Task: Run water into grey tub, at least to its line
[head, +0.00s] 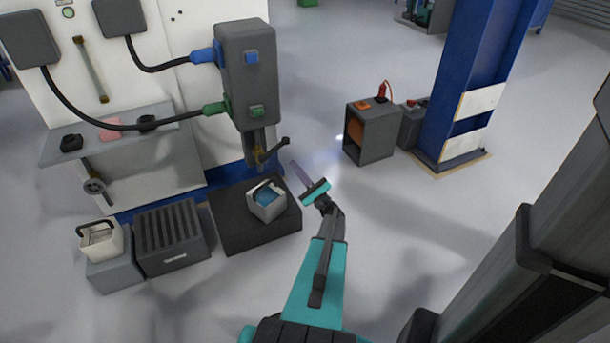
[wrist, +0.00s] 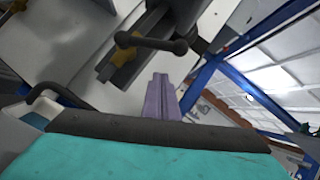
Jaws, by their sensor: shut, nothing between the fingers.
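A light grey tub (head: 267,210) with a dark handle stands on a dark low platform, below the tap. Blue water shows inside it; I cannot make out its line. The tub is partly in the wrist view (wrist: 22,117) at the left edge. I cannot tell whether water runs. My gripper (head: 294,165), with pale purple fingers, is shut and empty, just below and right of the lever, apart from it.
A whitish tub (head: 100,241) with a handle stands on a grey block at far left, beside a dark slatted box (head: 173,236). A grey cabinet (head: 371,132) and a blue pillar (head: 462,80) stand at right. Floor between them and the platform is clear.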

